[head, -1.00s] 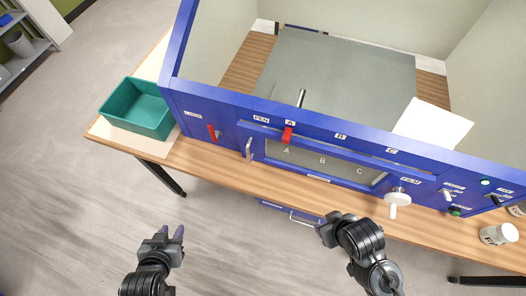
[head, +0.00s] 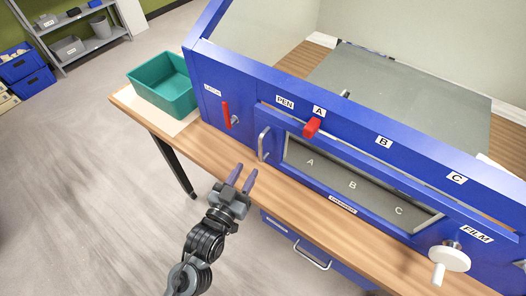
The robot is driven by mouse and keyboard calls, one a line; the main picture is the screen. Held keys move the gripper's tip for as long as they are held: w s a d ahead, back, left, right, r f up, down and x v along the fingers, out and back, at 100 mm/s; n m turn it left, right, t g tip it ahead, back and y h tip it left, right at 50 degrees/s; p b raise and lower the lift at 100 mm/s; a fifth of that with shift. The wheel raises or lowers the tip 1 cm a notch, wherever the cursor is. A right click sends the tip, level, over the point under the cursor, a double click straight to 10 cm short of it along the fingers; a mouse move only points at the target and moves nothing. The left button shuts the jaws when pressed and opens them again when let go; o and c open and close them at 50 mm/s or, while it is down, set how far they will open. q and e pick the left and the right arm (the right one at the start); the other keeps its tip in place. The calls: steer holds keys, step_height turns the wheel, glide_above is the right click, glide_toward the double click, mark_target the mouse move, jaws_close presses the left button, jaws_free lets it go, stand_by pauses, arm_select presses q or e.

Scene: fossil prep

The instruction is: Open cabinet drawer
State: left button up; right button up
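The blue cabinet drawer (head: 290,245) is under the wooden table and shows only in part below the table's front edge. Its silver bar handle (head: 312,257) sits on the front, and the drawer looks closed. My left gripper (head: 243,175) is open and empty, its two purple-grey fingers apart. In the picture it lies up and left of the drawer handle, in front of the table edge, touching nothing that I can see. My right gripper is out of view.
The blue case (head: 370,215) on the table (head: 215,150) has a silver side handle (head: 263,144), a red lever (head: 226,114), a red slider (head: 312,127) and a white knob (head: 449,258). A teal bin (head: 163,88) stands at left. Floor at left is clear.

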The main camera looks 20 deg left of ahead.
mark_target(260, 149)
arm_select(q)
steer(key=w, duration=1)
steer(key=shift+d+p, duration=0.35)
steer(key=shift+d, duration=0.05)
jaws_close()
